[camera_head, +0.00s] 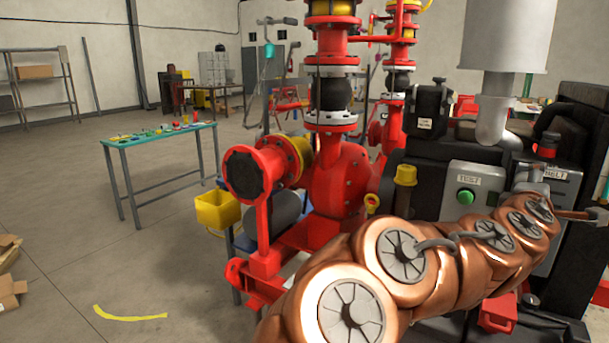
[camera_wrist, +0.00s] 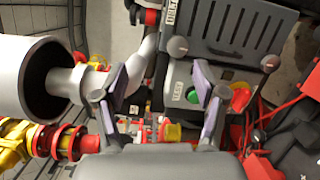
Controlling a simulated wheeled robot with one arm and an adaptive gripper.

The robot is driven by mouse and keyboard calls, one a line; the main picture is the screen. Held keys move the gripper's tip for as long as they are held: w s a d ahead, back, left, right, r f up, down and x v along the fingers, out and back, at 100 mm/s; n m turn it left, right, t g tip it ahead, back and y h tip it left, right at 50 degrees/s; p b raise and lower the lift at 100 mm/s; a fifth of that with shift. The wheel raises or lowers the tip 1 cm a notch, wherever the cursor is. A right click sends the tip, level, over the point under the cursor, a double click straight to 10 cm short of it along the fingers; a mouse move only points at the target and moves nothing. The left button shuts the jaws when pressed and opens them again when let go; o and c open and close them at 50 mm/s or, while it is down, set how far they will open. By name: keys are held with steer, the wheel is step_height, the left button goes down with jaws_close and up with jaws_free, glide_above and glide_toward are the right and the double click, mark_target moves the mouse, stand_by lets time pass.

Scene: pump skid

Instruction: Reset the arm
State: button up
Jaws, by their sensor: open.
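My arm, copper-coloured with grey joint caps, stretches across the lower right of the head view toward the engine side of the pump skid. I cannot make out my gripper clearly there. In the wrist view my gripper (camera_wrist: 158,90) shows two grey fingers spread wide apart with nothing held between them. Behind the fingers is the grey TEST panel (camera_head: 473,204) with its green button (camera_head: 466,196); the button (camera_wrist: 192,95) also shows in the wrist view, close to the right finger in the picture.
The red pump (camera_head: 340,185) stands left of my arm. A silver cylinder (camera_head: 503,38) rises above the engine; it fills the left of the wrist view (camera_wrist: 62,52). A yellow bucket (camera_head: 217,211) and a teal-topped table (camera_head: 160,135) are farther left. The floor at left is mostly clear.

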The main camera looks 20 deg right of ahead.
steer(key=s+a+f+m+g+y+p, duration=0.1)
steer(key=a+f+m+g+y+p, duration=0.15)
steer(key=a+f+m+y, duration=0.55)
steer(key=s+a+f+m+g+y+p, duration=0.1)
steer(key=s+a+f+g+p, duration=0.15)
steer(key=a+f, duration=0.75)
steer(key=s+a+g+y+p, duration=0.1)
steer(key=s+a, duration=0.5)
steer(key=a, duration=0.7)
steer(key=s+a+f+n+g+y+p, duration=0.1)
steer(key=s+a+y, duration=0.5)
steer(key=a, duration=0.6)
steer(key=g+p, duration=0.1)
steer(key=g, duration=0.1)
steer(key=shift+a+f+g, duration=0.3)
steer(key=shift+a, duration=0.1)
